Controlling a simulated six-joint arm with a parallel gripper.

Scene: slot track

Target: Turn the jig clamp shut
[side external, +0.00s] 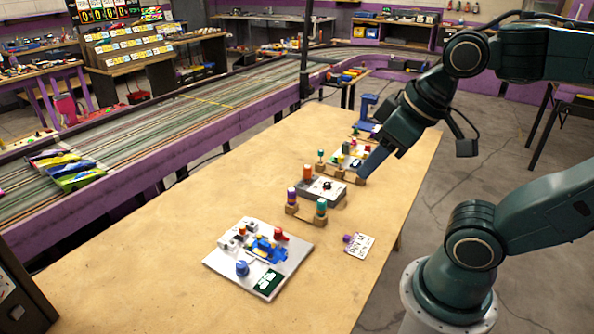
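A pale metal plate (222,262) lies at the near part of the wooden table. It carries a blue fixture (265,248), a red knob (280,234) and a blue round knob (242,268). Farther back is a grey block (333,197) with an orange cylinder (307,172) and a small black part on top. I cannot tell for sure which fitting is the jig clamp, or its turn angle. My gripper (368,171) points down and left above the far right part of the table, beyond the grey block and well away from the plate. Its finger gap is not visible.
A wooden holder (304,214) with purple and teal cylinders stands between the plate and the grey block. A small printed card (359,245) lies right of it. Another fixture with small coloured parts is behind my gripper. The table's near left (150,270) is clear.

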